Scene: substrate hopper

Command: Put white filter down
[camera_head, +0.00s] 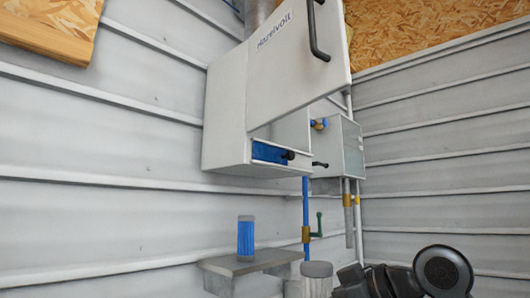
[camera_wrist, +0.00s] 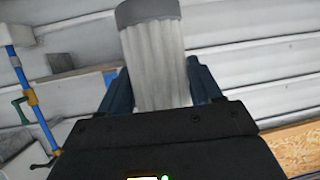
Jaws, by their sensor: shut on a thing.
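The white filter (camera_wrist: 158,60) is a pleated cylinder with a grey end cap. It stands between the two dark fingers of my gripper (camera_wrist: 160,84), which is shut on it. In the head view the white filter (camera_head: 317,283) shows at the bottom edge, right of the small grey shelf, with its lower part cut off. My gripper (camera_head: 345,280) is there too, mostly at the frame's bottom edge.
A blue filter (camera_head: 245,238) stands upright on the grey wall shelf (camera_head: 222,267). Above hangs a white hopper cabinet (camera_head: 228,125) with a raised door and a blue part inside. A blue pipe (camera_head: 306,205) with a green-handled valve (camera_head: 319,225) runs down behind.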

